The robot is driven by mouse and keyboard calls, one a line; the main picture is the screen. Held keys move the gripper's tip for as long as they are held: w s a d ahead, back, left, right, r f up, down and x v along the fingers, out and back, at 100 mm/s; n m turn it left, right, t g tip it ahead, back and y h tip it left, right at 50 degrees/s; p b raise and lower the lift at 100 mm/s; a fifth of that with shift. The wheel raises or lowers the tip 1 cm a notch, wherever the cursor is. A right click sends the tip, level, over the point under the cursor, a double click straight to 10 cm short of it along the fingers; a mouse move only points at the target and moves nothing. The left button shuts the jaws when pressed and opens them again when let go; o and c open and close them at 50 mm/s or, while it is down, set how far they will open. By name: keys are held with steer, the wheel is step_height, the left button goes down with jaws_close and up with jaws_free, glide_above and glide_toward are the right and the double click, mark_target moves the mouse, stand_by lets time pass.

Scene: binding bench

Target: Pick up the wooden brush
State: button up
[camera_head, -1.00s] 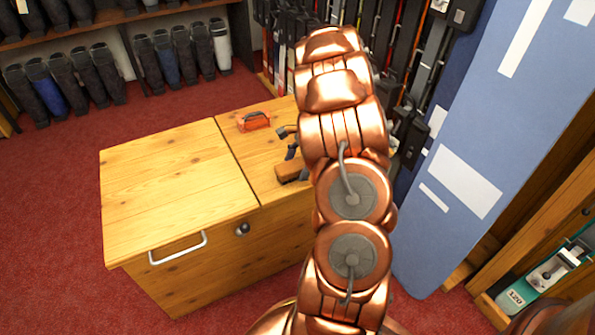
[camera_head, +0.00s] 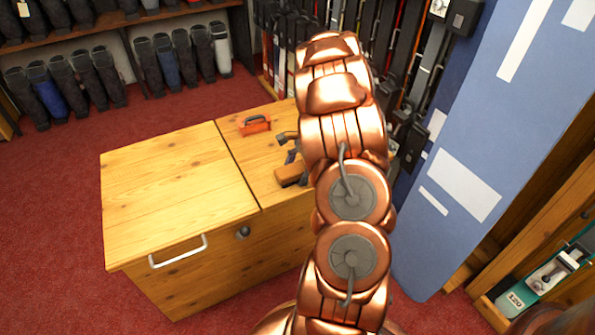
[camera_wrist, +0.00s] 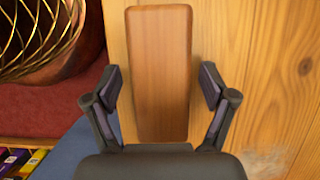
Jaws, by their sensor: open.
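The wooden brush (camera_wrist: 160,75) shows in the wrist view as a long brown block with rounded corners, lying on the pale wooden bench top (camera_wrist: 262,80). My gripper (camera_wrist: 162,88) is open, with one finger on each side of the brush and a visible gap on both sides. I cannot tell from this view how far above the bench the fingertips are. In the head view a brown end of the brush (camera_head: 291,174) shows beside my arm, which hides the rest.
An orange-handled tool (camera_head: 255,125) lies further back on the bench. The left half of the bench top (camera_head: 175,185) is bare. A metal mesh basket-like object (camera_wrist: 40,38) is at the upper left of the wrist view. A blue board (camera_head: 465,150) leans at the right.

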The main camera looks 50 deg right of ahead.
steer(key=shift+f, duration=0.1)
stand_by(0.4)
steer(key=c, duration=1.3)
